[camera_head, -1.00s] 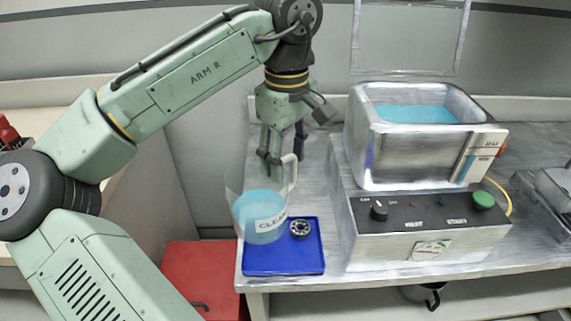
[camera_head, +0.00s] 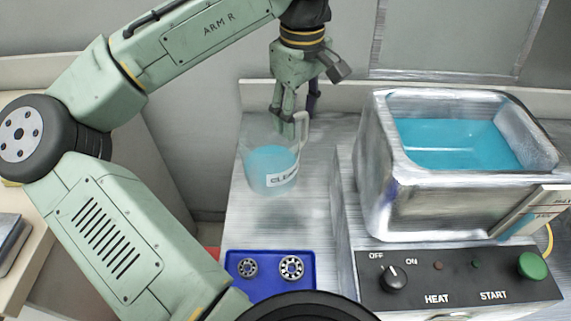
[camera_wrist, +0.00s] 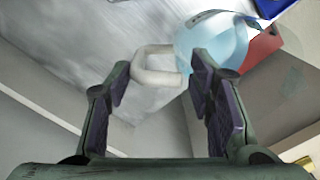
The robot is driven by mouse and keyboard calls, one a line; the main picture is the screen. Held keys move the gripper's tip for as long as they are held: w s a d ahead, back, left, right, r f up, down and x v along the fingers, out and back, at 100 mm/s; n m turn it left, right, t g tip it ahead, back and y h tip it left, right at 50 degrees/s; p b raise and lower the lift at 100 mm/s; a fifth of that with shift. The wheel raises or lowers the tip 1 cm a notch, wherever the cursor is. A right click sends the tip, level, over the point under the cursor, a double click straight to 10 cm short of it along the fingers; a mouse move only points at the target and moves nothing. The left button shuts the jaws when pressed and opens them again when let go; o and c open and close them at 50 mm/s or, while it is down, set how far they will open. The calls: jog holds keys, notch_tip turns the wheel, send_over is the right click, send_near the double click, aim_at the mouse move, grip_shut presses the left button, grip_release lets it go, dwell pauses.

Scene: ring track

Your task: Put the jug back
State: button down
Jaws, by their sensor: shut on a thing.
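The jug (camera_head: 268,170) is clear, with blue liquid inside, a white label reading "CLEAN" and a pale handle (camera_head: 303,132). My gripper (camera_head: 290,130) is shut on the handle from above. The jug hangs nearly upright over the metal bench, behind the blue tray, with a soft shadow on the bench below it. In the wrist view the handle (camera_wrist: 155,66) reaches between my fingers (camera_wrist: 155,110), and the jug body (camera_wrist: 212,42) is at the upper right. The handle's grip point is partly hidden in the head view.
The blue tray (camera_head: 268,284) holds two bearing rings. Right of the jug stands a metal bath (camera_head: 375,170) of blue liquid on a control box (camera_head: 450,288) with a knob and green button. The bench (camera_head: 235,215) is clear around the jug's shadow.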

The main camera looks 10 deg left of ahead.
jog(key=shift+f+p, duration=0.4)
jog(key=shift+f, duration=3.6)
jog(key=shift+f, duration=0.2)
jog(key=c, duration=0.8)
grip_release()
jog(key=shift+o, duration=0.2)
jog(key=shift+r, duration=0.1)
notch_tip(320, 180, up, 12)
jog(key=shift+r+b, duration=0.1)
jog(key=shift+b, duration=0.35)
